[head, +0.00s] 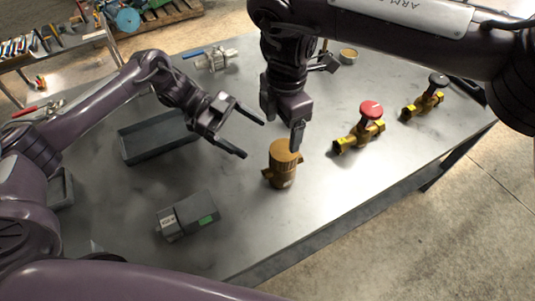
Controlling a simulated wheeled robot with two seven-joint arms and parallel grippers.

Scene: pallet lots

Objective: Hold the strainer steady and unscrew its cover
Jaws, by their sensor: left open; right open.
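The strainer (282,173) is a brass-coloured body standing upright on the grey table, near the middle of the head view. Its round cover (283,151) sits on top. My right gripper (297,136) points down just above and behind the cover's right edge; one finger shows, and I cannot tell whether it touches the cover. My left gripper (254,138) is open and empty, to the left of the strainer and apart from it, its two fingers pointing right. No jaw is closed on the strainer.
A dark grey tray (157,142) lies behind left. A grey box with a green patch (188,214) is in front left. A red-handled valve (358,130) and a black-handled valve (426,98) stand right. A blue-handled valve (212,59) is at the back. The table's front right is clear.

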